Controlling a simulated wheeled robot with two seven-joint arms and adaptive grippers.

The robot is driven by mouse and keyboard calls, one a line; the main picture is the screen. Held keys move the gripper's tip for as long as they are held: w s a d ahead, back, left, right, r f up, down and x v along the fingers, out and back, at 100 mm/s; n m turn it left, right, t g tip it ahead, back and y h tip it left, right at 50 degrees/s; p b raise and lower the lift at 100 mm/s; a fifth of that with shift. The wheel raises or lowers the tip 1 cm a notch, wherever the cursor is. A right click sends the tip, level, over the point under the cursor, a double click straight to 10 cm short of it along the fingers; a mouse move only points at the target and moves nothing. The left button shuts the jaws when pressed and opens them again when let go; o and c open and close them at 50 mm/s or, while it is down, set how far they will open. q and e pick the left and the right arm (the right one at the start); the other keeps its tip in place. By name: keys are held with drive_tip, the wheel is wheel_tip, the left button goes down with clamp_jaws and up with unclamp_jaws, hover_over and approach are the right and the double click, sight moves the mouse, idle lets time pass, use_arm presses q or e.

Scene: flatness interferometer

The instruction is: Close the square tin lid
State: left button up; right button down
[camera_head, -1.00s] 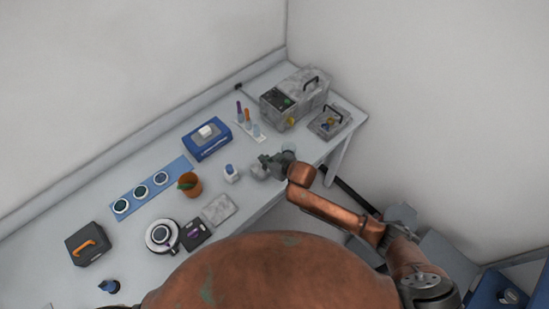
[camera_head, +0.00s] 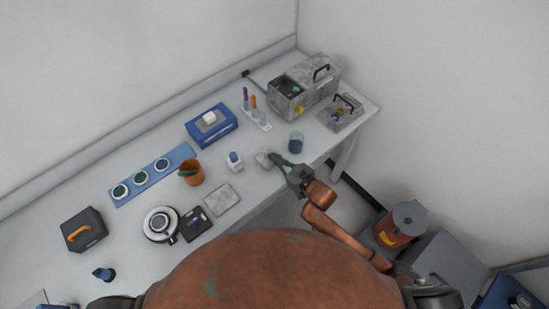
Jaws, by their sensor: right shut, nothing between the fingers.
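A small pale grey thing (camera_head: 262,159), which may be the square tin, sits on the bench near its front edge. It is too small to tell for sure, and I cannot see whether its lid is up or down. My right gripper (camera_head: 273,157) is shut and empty, with its fingertips right beside this thing on its right side. I cannot tell whether they touch. The right arm comes in from the lower right. My left gripper is out of view.
On the bench, a glass beaker (camera_head: 296,142) stands right of the gripper, a white-and-blue bottle (camera_head: 234,160) left. An orange cup (camera_head: 191,173), a flat grey plate (camera_head: 222,200) and a blue box (camera_head: 211,126) are further left. A red canister (camera_head: 400,224) stands off the bench.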

drive_tip(key=shift+s+f, duration=0.1)
drive_tip(key=shift+f, duration=0.05)
